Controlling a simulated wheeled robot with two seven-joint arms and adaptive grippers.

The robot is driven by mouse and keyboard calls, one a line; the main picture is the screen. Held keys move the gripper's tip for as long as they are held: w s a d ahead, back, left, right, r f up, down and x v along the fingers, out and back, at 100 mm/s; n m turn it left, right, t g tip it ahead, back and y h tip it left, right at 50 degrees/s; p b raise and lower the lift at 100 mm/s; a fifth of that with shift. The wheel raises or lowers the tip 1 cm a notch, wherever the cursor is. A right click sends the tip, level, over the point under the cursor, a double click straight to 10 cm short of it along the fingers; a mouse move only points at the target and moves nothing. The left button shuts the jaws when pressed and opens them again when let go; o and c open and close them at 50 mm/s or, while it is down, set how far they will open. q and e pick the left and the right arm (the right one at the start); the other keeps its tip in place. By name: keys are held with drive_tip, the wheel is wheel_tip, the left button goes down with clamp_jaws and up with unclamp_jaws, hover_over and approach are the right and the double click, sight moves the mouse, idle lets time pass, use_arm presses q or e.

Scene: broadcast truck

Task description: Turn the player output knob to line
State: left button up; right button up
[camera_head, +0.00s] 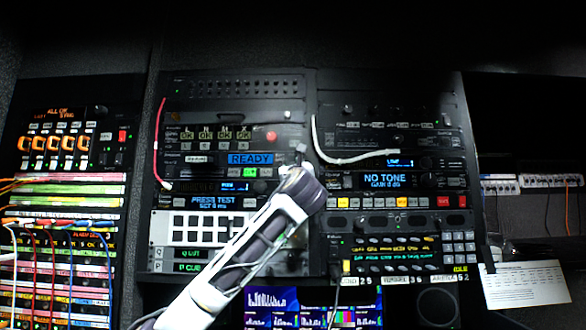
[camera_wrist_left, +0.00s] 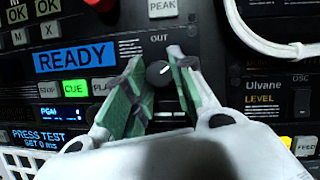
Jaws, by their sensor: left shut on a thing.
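The player output knob (camera_wrist_left: 158,73) is a small dark round knob with a white pointer line tilted to the upper right. It sits below the "OUT" label (camera_wrist_left: 159,39) on the black player panel. My left gripper (camera_wrist_left: 155,78) has its green-padded fingers on either side of the knob and is shut on it. In the head view my left gripper (camera_head: 297,168) covers the knob, just right of the blue READY display (camera_head: 250,159). Any line marking beside the knob is too small to read. My right gripper is in neither view.
A white cable (camera_head: 340,161) loops close to the right of my left gripper. A red cable (camera_head: 157,140) hangs at the player's left. The NO TONE unit (camera_head: 384,181) is in the rack at right. A paper sheet (camera_head: 525,287) is at far right.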

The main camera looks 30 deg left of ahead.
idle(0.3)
use_arm(q)
drive_tip(key=o, duration=1)
drive_tip(key=shift+o, duration=0.2)
drive_tip(key=v, duration=1.2)
